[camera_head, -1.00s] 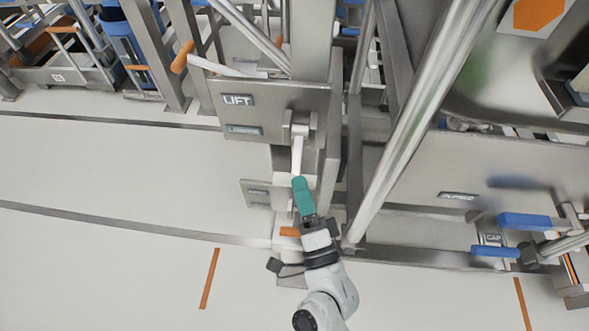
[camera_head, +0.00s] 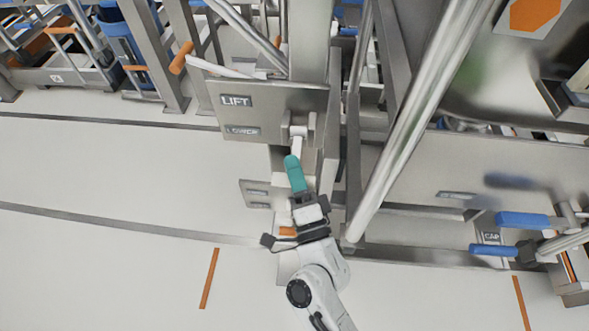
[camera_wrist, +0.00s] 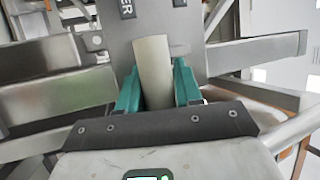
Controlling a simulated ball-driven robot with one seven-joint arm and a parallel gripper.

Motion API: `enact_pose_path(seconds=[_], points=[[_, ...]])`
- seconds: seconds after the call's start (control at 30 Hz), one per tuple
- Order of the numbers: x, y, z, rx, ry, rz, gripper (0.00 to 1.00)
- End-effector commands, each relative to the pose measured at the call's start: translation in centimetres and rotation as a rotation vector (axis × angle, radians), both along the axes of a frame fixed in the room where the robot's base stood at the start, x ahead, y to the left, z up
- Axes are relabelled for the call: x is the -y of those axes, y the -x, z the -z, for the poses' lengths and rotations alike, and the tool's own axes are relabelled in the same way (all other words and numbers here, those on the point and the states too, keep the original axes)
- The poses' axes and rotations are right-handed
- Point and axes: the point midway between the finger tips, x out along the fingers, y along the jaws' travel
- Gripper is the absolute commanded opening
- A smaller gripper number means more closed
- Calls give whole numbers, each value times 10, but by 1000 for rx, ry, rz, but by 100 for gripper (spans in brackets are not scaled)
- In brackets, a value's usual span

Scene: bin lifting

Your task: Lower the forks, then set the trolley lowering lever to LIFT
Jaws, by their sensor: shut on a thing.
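The lowering lever shows as a pale handle (camera_head: 296,146) on a bracket on the trolley's metal panel (camera_head: 275,98). The panel has a LIFT label (camera_head: 237,101) above a LOWER label (camera_head: 243,131). My gripper (camera_head: 291,163), with teal fingers, is shut on the lever from below. The wrist view shows the cream lever (camera_wrist: 153,72) between the two teal fingers (camera_wrist: 158,88). The lever's lower end is hidden by my fingers in the head view. I cannot make out the forks for certain.
An orange-ended bar (camera_head: 182,58) sticks out left above the panel. A thick diagonal metal tube (camera_head: 415,125) stands right of my gripper. Blue handles (camera_head: 525,220) are at the far right. The floor (camera_head: 110,180) on the left is clear.

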Motion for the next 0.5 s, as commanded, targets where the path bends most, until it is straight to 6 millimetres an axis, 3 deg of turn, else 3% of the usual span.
enact_pose_path(seconds=[0.27,0.5], points=[[0,0,0,0,0,0,0],[0,0,0,0,0,0,0]])
